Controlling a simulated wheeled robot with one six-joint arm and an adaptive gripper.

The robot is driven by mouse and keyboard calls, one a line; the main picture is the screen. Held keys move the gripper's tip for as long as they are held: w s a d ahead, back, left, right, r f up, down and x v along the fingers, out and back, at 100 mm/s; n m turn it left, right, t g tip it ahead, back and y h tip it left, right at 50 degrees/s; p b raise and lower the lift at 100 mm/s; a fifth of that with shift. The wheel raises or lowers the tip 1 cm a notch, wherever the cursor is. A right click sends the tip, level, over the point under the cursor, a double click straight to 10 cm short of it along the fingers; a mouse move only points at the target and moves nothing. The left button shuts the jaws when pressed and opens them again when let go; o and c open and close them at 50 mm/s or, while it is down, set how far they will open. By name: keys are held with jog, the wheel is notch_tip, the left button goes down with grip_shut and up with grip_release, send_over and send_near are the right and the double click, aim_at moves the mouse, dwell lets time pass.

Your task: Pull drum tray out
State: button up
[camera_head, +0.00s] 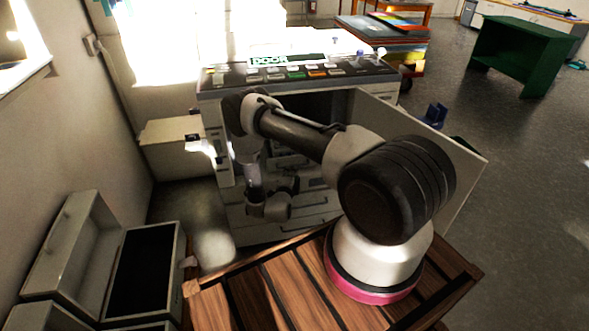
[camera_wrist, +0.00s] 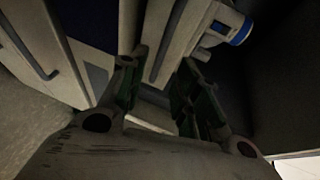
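A large grey copier (camera_head: 225,150) stands ahead with its front door (camera_head: 440,150) swung open to the right. My arm reaches to its open front, and my wrist is low before the dark interior. In the wrist view my gripper (camera_wrist: 163,62) has its two fingers apart, with a gap between them. A pale bar-like part (camera_wrist: 168,38) of the machine lies beyond and between the fingertips. I cannot tell whether the fingers touch it, or which part is the drum tray. A white cylindrical part with a blue ring (camera_wrist: 241,32) is at upper right.
The open door bounds the space to the right of my arm. Closed drawers (camera_head: 285,215) are below the opening. Open grey boxes (camera_head: 145,270) stand at lower left by the wall. A green table (camera_head: 520,50) stands far right, with clear floor before it.

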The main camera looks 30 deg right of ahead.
jog(key=x, duration=0.5)
jog(key=shift+w+d, duration=0.1)
jog(key=shift+w, duration=0.1)
grip_shut()
